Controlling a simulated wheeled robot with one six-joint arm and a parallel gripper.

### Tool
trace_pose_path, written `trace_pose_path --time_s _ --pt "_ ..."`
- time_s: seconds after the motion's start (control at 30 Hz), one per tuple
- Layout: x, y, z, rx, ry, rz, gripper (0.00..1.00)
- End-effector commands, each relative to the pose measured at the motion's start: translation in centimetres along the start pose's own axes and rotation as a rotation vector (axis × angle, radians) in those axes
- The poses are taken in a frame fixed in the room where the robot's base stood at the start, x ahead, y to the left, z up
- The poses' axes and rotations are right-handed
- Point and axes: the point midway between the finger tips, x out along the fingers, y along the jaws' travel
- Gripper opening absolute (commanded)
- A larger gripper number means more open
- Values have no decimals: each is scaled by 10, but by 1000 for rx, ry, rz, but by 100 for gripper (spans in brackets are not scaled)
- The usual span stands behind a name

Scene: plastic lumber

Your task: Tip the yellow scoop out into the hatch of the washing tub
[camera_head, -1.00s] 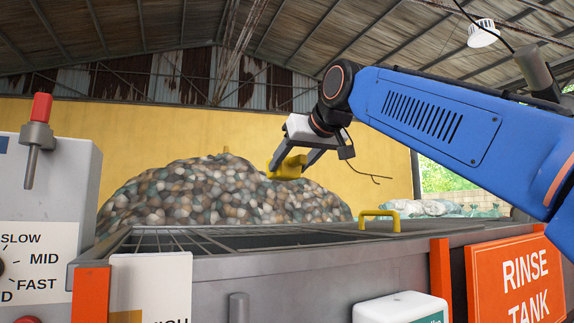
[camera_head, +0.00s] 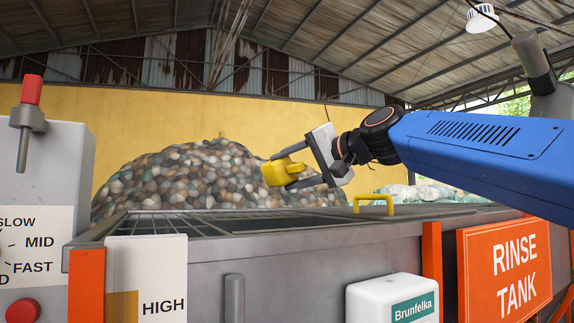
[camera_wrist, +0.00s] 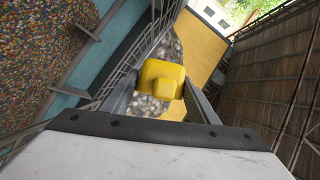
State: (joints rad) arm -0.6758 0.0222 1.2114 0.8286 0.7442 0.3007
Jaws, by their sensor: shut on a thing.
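The yellow scoop (camera_head: 276,172) is held in the air above the washing tub (camera_head: 300,255), in front of the pile of flakes. My gripper (camera_head: 286,171) reaches in from the right and is shut on it. In the wrist view the scoop (camera_wrist: 161,78) sits between the two grey fingers; its inside and any contents are hidden. The tub's top has a grating (camera_head: 165,224) at the left and a dark area (camera_head: 285,224) right of it, which may be the hatch. A yellow handle (camera_head: 375,203) stands on the top farther right.
A mottled flake heap (camera_head: 185,178) rises behind the tub. A control box (camera_head: 45,180) with a red-tipped lever stands at the left. An orange RINSE TANK sign (camera_head: 508,270) and a white Brunfelka box (camera_head: 390,298) are in front. The air left of the scoop is free.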

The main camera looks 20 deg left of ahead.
Motion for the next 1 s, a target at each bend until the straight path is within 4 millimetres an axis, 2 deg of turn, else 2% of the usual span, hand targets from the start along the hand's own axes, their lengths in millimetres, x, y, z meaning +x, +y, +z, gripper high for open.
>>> trace_pose_path --time_s 0.23,0.7,1.0 --pt "0 13 2 212 0 -85 29" --pt "-4 21 -8 627 -1 -259 28" --pt "-5 24 -12 782 -1 -324 28"
